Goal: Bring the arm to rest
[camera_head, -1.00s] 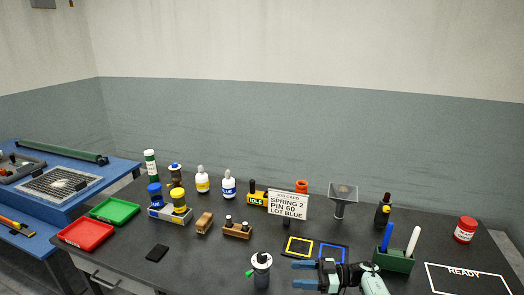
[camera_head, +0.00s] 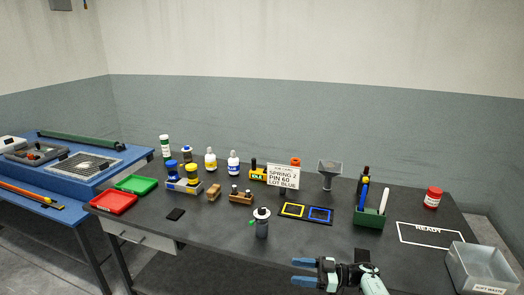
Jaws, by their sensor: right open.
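The rest of that arm runs off the bottom edge of the picture. My left gripper is not in the picture.
A grey and white cylinder (camera_head: 261,224) stands near the table's front edge. A mat with yellow and blue squares (camera_head: 306,214), a green pen holder (camera_head: 369,216) and a white-outlined READY area (camera_head: 428,230) lie to its right.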

